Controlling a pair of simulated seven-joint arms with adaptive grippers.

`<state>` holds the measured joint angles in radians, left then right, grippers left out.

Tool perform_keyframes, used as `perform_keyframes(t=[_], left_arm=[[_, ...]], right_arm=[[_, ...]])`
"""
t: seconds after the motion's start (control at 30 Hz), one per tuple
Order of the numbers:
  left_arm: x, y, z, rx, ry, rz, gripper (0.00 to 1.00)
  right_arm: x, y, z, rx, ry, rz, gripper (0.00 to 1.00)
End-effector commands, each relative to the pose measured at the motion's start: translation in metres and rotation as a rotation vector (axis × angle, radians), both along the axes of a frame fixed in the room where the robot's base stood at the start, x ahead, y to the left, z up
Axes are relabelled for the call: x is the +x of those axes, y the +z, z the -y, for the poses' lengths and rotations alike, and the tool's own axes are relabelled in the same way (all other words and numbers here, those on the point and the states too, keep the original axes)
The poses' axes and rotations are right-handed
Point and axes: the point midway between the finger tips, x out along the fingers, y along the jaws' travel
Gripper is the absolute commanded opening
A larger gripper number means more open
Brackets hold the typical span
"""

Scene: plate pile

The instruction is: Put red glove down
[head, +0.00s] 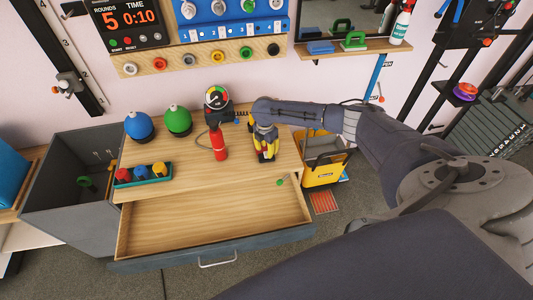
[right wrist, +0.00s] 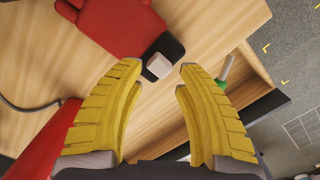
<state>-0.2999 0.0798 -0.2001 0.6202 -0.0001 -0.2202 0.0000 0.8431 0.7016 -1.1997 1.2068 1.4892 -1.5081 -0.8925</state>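The red glove (right wrist: 115,22) lies on the wooden tabletop in the right wrist view, cut off by the top edge, with a black cuff and a small pale tag. In the head view I cannot make it out clearly behind my right gripper. My right gripper (head: 265,147) points down over the right part of the tabletop. In the right wrist view its two yellow fingers (right wrist: 160,68) are apart, with nothing held between them. The glove's cuff and tag lie just beyond the fingertips. My left gripper is not in view.
A red cylinder (head: 220,143) and a pressure gauge (head: 217,99) stand left of my gripper. Blue (head: 139,126) and green (head: 178,121) balls stand at the back. A tray (head: 145,176) is at left. The open drawer (head: 215,230) is mostly bare, with a small green-ended item (head: 280,182) at its right.

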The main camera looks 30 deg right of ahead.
Motion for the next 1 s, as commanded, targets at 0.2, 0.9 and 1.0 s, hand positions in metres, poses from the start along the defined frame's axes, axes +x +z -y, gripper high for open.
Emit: perform_keyframes(t=[0.2, 0.9, 1.0], left_arm=[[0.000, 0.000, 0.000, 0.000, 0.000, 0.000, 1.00], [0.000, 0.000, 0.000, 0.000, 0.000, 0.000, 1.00], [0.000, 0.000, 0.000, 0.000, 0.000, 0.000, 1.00]], right_arm=[[0.000, 0.041, -0.002, 0.000, 0.002, 0.003, 0.35], [-0.002, 0.089, -0.004, 0.000, 0.000, 0.000, 0.35], [-0.002, 0.089, -0.004, 0.000, 0.000, 0.000, 0.35]])
